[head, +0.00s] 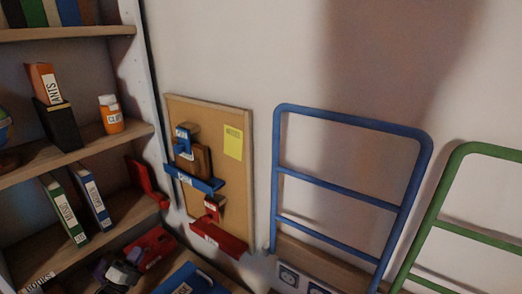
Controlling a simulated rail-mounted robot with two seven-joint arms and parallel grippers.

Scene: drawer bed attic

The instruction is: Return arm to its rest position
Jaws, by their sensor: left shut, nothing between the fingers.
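My left gripper (122,272) shows as a small dark shape at the bottom left of the head view, low in front of the shelf. It is shut and holds nothing that I can see. A red object (150,247) lies just behind and to the right of it; I cannot tell whether they touch. My right gripper is not in view.
A wooden bookshelf (84,35) with binders and an orange jar (110,114) stands at the left. A cork board (235,185) with blue and red holders hangs on the wall. A blue rail frame (350,119) and a green one (424,225) stand at the right.

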